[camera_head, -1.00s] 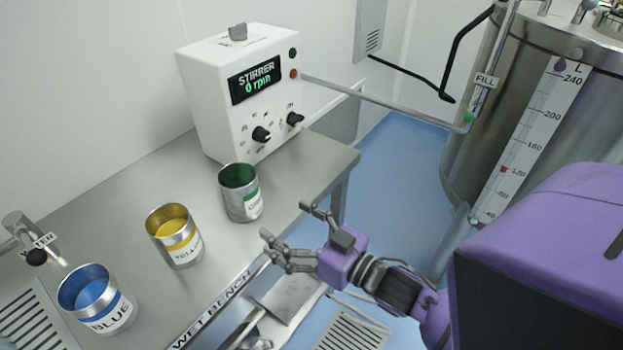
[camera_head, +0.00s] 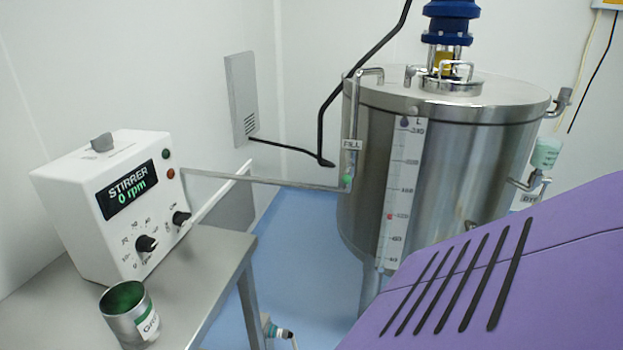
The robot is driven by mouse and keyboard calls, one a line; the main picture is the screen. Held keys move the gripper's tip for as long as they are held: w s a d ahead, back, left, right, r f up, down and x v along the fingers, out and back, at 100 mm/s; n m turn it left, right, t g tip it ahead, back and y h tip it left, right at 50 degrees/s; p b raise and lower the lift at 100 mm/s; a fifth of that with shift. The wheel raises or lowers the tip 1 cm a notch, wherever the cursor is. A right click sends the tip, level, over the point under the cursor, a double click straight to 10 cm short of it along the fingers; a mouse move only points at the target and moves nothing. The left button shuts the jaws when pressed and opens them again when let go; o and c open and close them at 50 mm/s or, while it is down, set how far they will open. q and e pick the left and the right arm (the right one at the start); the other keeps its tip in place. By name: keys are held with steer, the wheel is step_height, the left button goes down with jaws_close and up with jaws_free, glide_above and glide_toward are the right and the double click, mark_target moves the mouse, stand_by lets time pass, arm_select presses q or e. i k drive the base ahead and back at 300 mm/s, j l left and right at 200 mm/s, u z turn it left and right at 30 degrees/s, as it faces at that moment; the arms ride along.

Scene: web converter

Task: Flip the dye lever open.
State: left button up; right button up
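The steel tank (camera_head: 455,165) stands right of centre. On its right side is a small cup with pale green contents (camera_head: 546,152). Below the cup are a thin pipe and fitting (camera_head: 534,181) and a small label (camera_head: 529,196) that seems to read DYE. A short handle-like part (camera_head: 516,184) beside the fitting may be the dye lever; it is too small to tell its position. My purple arm fills the lower right and hides what lies beneath that area. Neither gripper is in view.
The stirrer box (camera_head: 115,205) reads 0 rpm on the steel bench (camera_head: 205,290), with a green dye can (camera_head: 130,315) in front. A FILL pipe (camera_head: 265,182) runs from the box area to the tank. Blue floor (camera_head: 295,240) is free between bench and tank.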

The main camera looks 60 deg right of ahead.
mark_target(542, 194)
steer(key=k+l, duration=0.2)
steer(key=k+l+z, duration=0.1)
steer(key=z, duration=0.4)
steer(key=k+l+z, duration=0.15)
steer(key=z, duration=2)
steer(key=k+l, duration=0.05)
steer(key=l, duration=0.05)
